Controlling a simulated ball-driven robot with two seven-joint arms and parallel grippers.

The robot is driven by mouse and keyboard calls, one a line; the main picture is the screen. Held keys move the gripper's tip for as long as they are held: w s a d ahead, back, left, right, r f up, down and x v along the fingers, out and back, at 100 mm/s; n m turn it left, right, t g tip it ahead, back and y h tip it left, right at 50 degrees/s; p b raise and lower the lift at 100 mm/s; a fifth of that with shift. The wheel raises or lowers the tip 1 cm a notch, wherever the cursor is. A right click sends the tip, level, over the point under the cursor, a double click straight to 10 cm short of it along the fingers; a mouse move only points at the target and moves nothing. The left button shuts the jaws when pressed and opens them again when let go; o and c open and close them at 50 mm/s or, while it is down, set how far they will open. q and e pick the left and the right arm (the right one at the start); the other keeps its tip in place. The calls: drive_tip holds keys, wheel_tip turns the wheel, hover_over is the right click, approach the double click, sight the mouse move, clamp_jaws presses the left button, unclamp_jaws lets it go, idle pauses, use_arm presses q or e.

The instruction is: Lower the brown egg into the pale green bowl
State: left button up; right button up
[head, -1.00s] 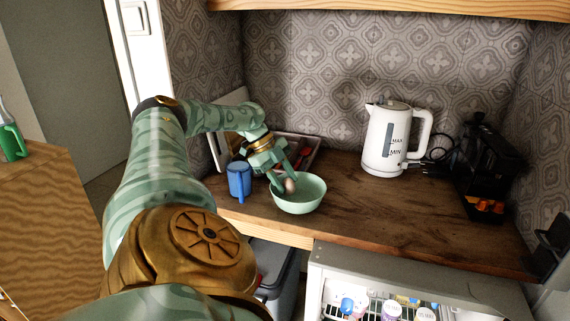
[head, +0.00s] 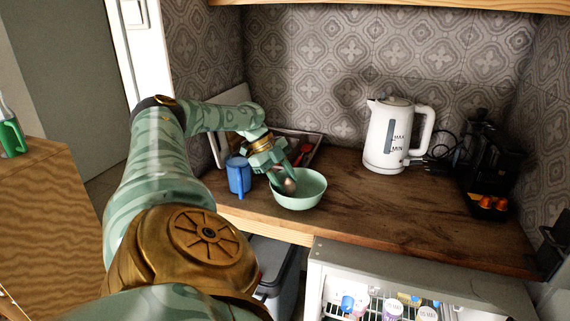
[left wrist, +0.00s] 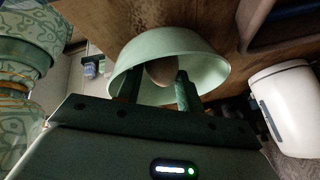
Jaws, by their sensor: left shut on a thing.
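The pale green bowl (head: 302,201) stands upright on the wooden counter near its front edge; it also shows in the left wrist view (left wrist: 168,42). My left gripper (head: 288,182) reaches into the bowl's left side from above. It is shut on the brown egg (head: 289,186), which shows between the two fingers in the left wrist view (left wrist: 161,71). The egg is at about rim height or slightly inside the bowl; whether it touches the bowl's bottom cannot be told. My right gripper is not in view.
A blue mug (head: 238,176) stands close left of the bowl. A tray (head: 313,147) with red items lies behind my gripper. A white kettle (head: 385,140) and a black coffee machine (head: 488,170) stand to the right. The counter (head: 395,205) right of the bowl is clear.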

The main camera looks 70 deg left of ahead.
use_arm(q)
drive_tip(key=o, duration=1.1)
drive_tip(key=shift+c, duration=0.2)
drive_tip(key=shift+r, duration=0.1)
drive_tip(key=p+v, duration=0.5)
drive_tip(key=v, duration=1.1)
drive_tip(key=shift+s, duration=0.15)
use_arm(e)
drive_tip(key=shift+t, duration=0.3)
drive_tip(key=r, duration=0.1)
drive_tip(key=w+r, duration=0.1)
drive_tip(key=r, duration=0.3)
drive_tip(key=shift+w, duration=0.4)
